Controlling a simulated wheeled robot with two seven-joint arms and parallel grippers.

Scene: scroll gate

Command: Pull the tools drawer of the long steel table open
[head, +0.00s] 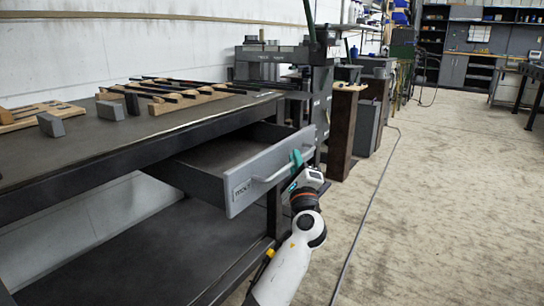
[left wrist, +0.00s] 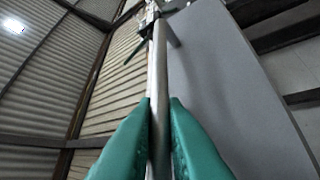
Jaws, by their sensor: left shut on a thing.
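The tools drawer (head: 240,187) is a grey drawer under the long steel table (head: 85,165). It stands out well past the table's edge, and its inside shows from above. Its front bears a label that seems to read TOOLS and a pale bar handle (head: 270,179). My left gripper (head: 297,160) has its teal fingers shut on the handle near its far end. In the left wrist view the handle (left wrist: 158,75) runs between both fingers (left wrist: 160,130), beside the grey drawer front (left wrist: 215,85). My right gripper is not in view.
Wooden racks (head: 165,97) and grey blocks (head: 51,125) lie on the table top. A grey machine (head: 275,62) and a dark brown cabinet (head: 342,130) stand beyond the drawer. A dark cable (head: 364,222) runs along the floor. The floor (head: 450,200) to the right is clear.

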